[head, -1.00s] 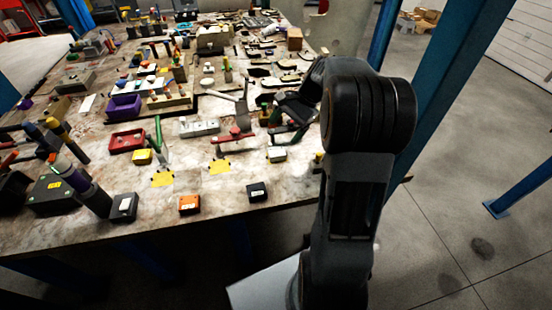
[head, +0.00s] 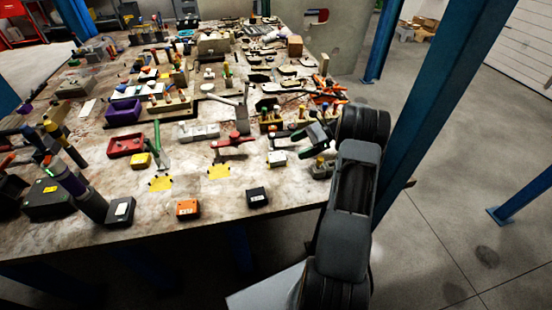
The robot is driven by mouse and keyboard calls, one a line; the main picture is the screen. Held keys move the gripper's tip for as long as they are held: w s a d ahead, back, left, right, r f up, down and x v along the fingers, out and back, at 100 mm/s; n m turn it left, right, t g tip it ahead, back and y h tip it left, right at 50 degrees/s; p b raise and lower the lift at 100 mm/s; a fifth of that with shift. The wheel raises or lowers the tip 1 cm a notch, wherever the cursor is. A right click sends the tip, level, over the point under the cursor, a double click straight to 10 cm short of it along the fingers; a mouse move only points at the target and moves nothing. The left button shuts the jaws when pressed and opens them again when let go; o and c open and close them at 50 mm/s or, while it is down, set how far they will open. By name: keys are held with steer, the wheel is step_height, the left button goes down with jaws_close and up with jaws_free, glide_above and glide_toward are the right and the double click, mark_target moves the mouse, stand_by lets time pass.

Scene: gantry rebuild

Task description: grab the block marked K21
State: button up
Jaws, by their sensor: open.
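Several small blocks lie along the near part of the table, and their marks are too small to read, so I cannot tell which is K21. They are a black block with a pale label (head: 120,211), an orange block (head: 187,208), a black block (head: 257,198), a yellow block (head: 141,161) and a pale block with yellow (head: 277,158). My gripper (head: 305,146) is open above the table's right side, just right of the pale block and apart from the orange and black ones. Its fingertips are small and dark in this view.
The cluttered table (head: 225,225) holds a red tray (head: 127,144), a purple bin (head: 123,112), a red clamp (head: 232,142) and dark upright cylinders at left. Yellow patches (head: 160,183) mark the surface. A blue post (head: 440,110) stands right of my arm. The front edge strip is mostly clear.

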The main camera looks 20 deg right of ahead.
mark_target(277, 156)
steer(key=shift+p+x, duration=0.7)
steer(key=shift+x, duration=2.9)
steer(key=shift+d, duration=0.1)
steer(key=c, duration=1.1)
steer(key=shift+r, duration=0.1)
steer(key=shift+c, duration=0.2)
